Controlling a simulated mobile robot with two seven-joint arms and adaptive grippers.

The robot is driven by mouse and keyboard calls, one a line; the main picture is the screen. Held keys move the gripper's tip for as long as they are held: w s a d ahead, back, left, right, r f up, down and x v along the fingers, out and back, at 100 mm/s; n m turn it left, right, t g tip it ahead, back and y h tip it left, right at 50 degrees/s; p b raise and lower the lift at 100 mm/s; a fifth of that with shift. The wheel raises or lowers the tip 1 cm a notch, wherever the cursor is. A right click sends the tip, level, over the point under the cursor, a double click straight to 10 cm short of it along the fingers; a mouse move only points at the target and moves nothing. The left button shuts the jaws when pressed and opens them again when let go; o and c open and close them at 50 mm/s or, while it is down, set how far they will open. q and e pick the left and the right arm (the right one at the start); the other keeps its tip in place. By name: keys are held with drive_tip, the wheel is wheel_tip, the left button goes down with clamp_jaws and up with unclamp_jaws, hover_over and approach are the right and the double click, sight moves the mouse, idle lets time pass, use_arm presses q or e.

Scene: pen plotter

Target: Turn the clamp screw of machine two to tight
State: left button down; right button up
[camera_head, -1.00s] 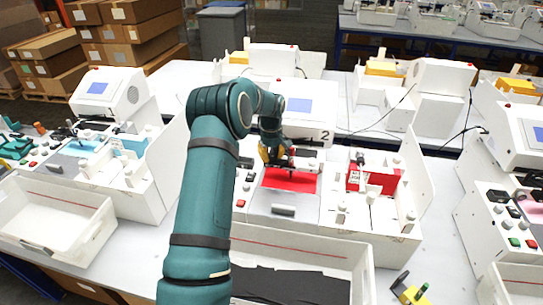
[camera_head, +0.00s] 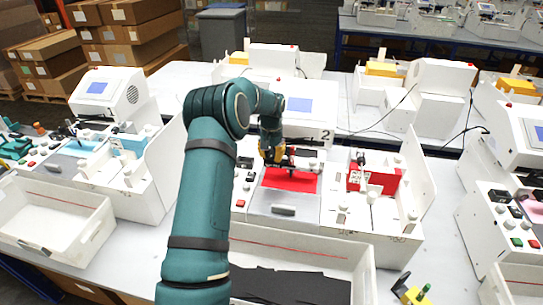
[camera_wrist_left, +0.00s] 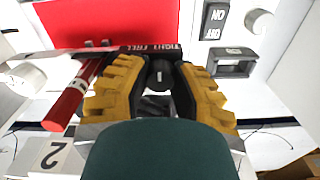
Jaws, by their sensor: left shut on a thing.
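Machine two (camera_head: 308,128) carries the label "2" and has a red plate (camera_head: 290,181) on its bed. My left gripper (camera_head: 272,157) reaches down to its front part, behind the red plate. In the left wrist view, my left gripper (camera_wrist_left: 158,90) has its yellow ribbed fingers on both sides of the clamp screw (camera_wrist_left: 159,74), a black knob with a white mark, and is shut on it. In the head view the gripper hides the knob. My right gripper is not in view.
A red pen-like rod (camera_wrist_left: 72,95) lies close beside the fingers in the wrist view, with a black switch (camera_wrist_left: 234,62) on the other side. A white tray with black sheets (camera_head: 300,287) stands in front. Other machines stand left and right.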

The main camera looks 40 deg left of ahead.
sight(271, 155)
use_arm(q)
drive_tip(key=m, duration=0.5)
drive_tip(key=shift+m, duration=2.5)
drive_tip(key=c, duration=0.7)
unclamp_jaws()
drive_tip(key=shift+r, duration=0.1)
wheel_tip(271, 155, up, 12)
drive_tip(key=shift+f, duration=0.1)
